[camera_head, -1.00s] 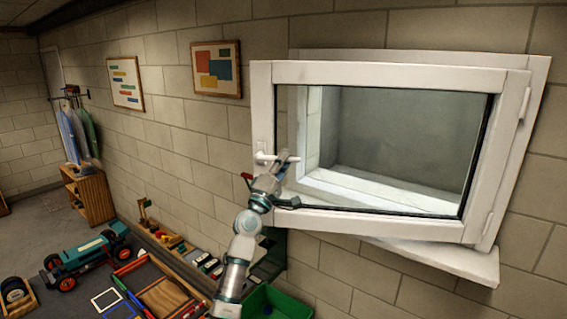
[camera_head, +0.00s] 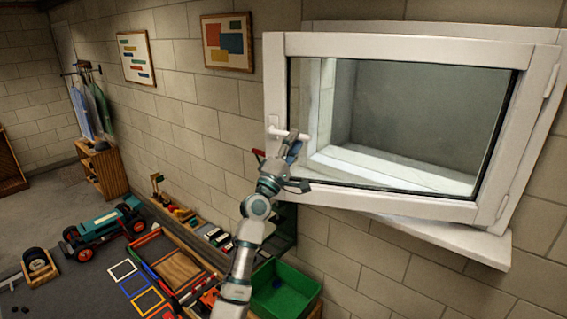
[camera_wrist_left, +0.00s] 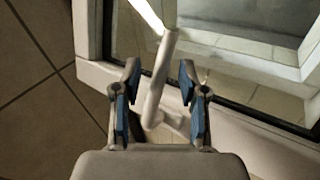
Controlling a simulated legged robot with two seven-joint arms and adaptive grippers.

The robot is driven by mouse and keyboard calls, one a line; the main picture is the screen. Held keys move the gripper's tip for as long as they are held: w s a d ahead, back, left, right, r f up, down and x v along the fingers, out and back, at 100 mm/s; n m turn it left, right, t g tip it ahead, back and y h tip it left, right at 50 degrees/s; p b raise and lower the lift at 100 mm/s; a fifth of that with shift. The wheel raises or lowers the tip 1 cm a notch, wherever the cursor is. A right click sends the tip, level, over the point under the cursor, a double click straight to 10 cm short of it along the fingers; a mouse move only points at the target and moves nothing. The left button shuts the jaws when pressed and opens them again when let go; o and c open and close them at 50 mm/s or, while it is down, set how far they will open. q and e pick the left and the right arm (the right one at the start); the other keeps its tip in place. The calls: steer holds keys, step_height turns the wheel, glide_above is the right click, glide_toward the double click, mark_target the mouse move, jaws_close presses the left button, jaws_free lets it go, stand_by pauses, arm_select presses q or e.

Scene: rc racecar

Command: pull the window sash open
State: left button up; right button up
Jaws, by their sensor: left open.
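The white window sash (camera_head: 395,47) stands ajar from its frame (camera_head: 440,27), hinged on the right, with the glass pane in it. Its white handle (camera_head: 287,134) is on the left stile and juts out sideways to the right. My left gripper (camera_head: 293,152) is at the handle, below its free end. In the left wrist view the handle (camera_wrist_left: 157,85) passes between the two blue-padded fingers of the open gripper (camera_wrist_left: 160,108), with gaps on both sides. My right gripper is not in view.
The sill (camera_head: 450,240) juts out below the window.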

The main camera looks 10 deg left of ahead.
arm_select(q)
steer(key=v, duration=1)
steer(key=shift+w+f, duration=0.1)
steer(key=shift+w, duration=0.05)
